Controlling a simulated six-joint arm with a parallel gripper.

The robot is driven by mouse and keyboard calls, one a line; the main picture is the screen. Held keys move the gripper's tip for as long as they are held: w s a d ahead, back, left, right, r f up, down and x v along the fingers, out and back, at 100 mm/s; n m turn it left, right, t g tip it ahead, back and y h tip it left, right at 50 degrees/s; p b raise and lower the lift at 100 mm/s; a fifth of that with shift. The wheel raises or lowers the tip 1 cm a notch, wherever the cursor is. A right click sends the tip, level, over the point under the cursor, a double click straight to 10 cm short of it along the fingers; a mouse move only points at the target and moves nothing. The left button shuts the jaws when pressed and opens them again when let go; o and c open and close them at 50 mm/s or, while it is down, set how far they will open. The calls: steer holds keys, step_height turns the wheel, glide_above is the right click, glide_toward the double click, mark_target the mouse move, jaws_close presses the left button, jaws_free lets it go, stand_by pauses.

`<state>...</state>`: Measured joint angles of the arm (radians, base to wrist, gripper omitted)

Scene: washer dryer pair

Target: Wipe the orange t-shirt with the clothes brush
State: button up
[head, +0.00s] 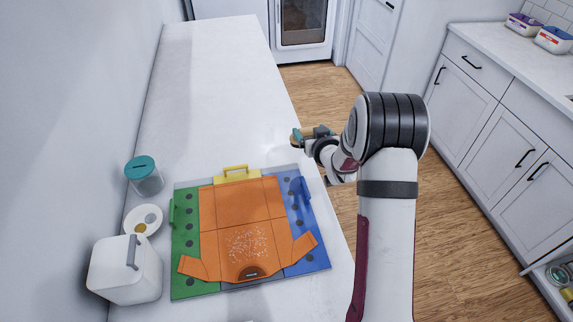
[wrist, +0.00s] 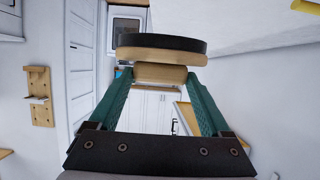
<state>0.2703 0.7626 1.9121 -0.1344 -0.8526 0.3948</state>
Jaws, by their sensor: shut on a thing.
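The orange t-shirt (head: 222,215) lies spread flat on a folding board with green (head: 185,240), blue (head: 305,240) and yellow (head: 237,175) panels. Pale specks are scattered over its lower middle. My gripper (head: 304,136) is beyond the board's upper right corner, at the counter's right edge and apart from the shirt. In the wrist view its two teal fingers (wrist: 160,92) are shut on the clothes brush (wrist: 160,73), gripping its light wooden handle. The brush has a wooden body with a dark layer on the far side. In the head view the brush shows only as a small shape (head: 295,137).
A clear jar with a teal lid (head: 145,175), a small dish (head: 143,220) and a white handled container (head: 125,270) stand left of the board. The white counter (head: 215,80) is clear beyond the board. Wooden floor lies to the right.

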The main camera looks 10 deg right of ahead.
steer(key=s+a+n+g+y, duration=0.2)
steer(key=s+a+n+y, duration=0.25)
steer(key=a, duration=0.45)
steer(key=s+a+n+g+y, duration=0.25)
steer(key=a+n+y, duration=0.25)
steer(key=a, duration=0.4)
steer(key=s+a+f+n+g+y, duration=0.15)
steer(key=s+a+n+g, duration=0.25)
steer(key=s, duration=0.4)
steer(key=s+a+n+g+y, duration=0.3)
steer(key=s+a+n+g, duration=0.15)
steer(key=s, duration=0.35)
steer(key=shift+m, duration=0.3)
steer(key=shift+w+f, duration=0.15)
steer(key=shift+f, duration=1.9)
steer(key=shift+w+f, duration=0.1)
steer(key=shift+f, duration=1.95)
steer(key=shift+w+d, duration=0.1)
steer(key=shift+d, duration=0.15)
steer(key=shift+c, duration=0.8)
steer(key=shift+d+f, duration=0.15)
steer(key=shift+d, duration=4.4)
steer(key=shift+a, duration=4.95)
steer(key=shift+d, duration=5)
steer(key=shift+a, duration=4.95)
step_height(320, 180, up, 8)
